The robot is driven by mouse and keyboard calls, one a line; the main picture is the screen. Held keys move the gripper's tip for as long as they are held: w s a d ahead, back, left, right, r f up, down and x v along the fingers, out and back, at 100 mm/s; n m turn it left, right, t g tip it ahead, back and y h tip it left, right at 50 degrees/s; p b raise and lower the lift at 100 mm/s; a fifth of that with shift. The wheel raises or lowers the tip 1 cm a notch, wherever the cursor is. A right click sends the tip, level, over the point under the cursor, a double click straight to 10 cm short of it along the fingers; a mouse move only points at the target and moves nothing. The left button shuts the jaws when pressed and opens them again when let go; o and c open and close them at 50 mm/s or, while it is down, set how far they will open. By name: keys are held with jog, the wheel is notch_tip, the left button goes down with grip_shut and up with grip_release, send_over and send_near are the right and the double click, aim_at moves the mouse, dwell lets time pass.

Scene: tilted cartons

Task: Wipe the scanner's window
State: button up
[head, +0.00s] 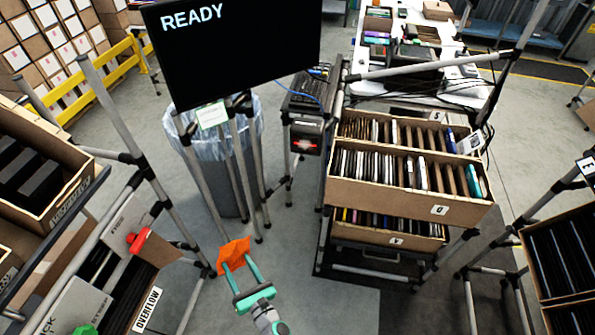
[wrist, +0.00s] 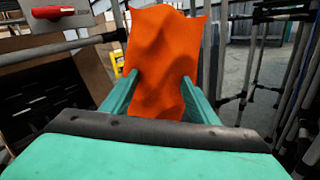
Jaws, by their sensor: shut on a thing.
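My gripper (head: 237,264) is teal and shut on an orange cloth (head: 234,251), low in the middle of the head view. In the wrist view the cloth (wrist: 164,45) stands up crumpled between the two fingers of my gripper (wrist: 160,79). The scanner (head: 305,136) appears to be the dark box with a glowing red window (head: 303,145), mounted on a post beside the cart. My gripper and the cloth are apart from it, nearer to me and to its left. The state of the window's surface is too small to tell.
A black screen reading READY (head: 240,50) stands on poles before a lined bin (head: 213,165). A cart with cartons (head: 380,190) of upright items is at right. A left rack holds tilted cartons (head: 60,210) and a red object (head: 139,241). Grey floor (head: 285,235) is clear between.

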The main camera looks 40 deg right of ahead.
jog(key=w+d+r+m+g+h, duration=0.1)
jog(key=w+d+r+m+h, duration=0.3)
jog(key=d+r+m, duration=0.45)
jog(key=d+r+m+g+h, duration=0.2)
jog(key=d+r+m+h, duration=0.1)
jog(key=d+r+m, duration=0.4)
jog(key=d+r+m+g+h, duration=0.1)
jog(key=d+r+m+h, duration=0.3)
jog(key=r, duration=0.6)
jog(key=m+g+h, duration=0.1)
jog(key=m+g, duration=0.1)
jog(key=m, duration=0.5)
send_near(311, 145)
jog(key=w+a, duration=0.2)
jog(key=a, duration=0.2)
jog(key=shift+n, duration=0.35)
jog(key=shift+x, duration=2.9)
jog(key=shift+x, duration=0.95)
jog(key=shift+s, duration=0.1)
jog(key=shift+s+d, duration=1.25)
jog(key=shift+s, duration=0.3)
jog(key=shift+w, duration=0.1)
